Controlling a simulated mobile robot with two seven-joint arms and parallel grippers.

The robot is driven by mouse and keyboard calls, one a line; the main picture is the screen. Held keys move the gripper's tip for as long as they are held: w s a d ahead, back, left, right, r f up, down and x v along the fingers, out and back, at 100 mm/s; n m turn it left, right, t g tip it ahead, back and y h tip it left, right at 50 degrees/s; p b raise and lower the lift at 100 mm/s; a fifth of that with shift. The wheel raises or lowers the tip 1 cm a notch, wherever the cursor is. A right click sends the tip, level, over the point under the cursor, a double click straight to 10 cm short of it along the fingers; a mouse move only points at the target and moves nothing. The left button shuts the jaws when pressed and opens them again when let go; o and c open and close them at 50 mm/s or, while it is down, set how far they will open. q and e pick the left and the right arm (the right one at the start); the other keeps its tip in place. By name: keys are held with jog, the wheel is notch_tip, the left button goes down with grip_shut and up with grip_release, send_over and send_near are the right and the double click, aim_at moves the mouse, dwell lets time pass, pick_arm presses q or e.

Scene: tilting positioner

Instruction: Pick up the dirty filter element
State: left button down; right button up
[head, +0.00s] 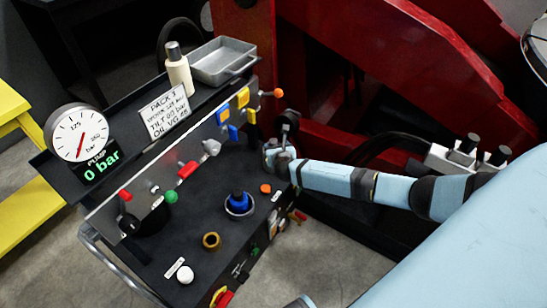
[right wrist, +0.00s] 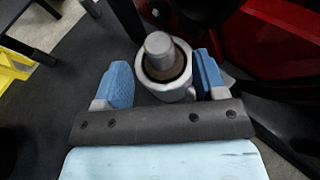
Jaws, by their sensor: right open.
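My right gripper (head: 276,153) reaches in from the right to the far right edge of the black control panel. In the right wrist view its blue fingers (right wrist: 162,68) are open, one on each side of a grey round housing (right wrist: 183,92). A grey rounded knob or rod end (right wrist: 159,44) stands in the housing's middle, with a dark brown ring around it. I cannot tell whether this brown part is the dirty filter element. The fingers appear not to be closed on anything. My left gripper is not in view.
The black panel (head: 192,222) carries several knobs, levers and a blue part (head: 238,202) in a ring. A grey tray (head: 223,62), a cream bottle (head: 178,70) and a gauge (head: 77,134) reading 0 bar stand along its back. Red machine arms (head: 400,55) lie behind.

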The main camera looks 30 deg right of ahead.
aim_at(274, 144)
jog(key=b+x, duration=0.2)
jog(key=x, duration=0.3)
grip_shut()
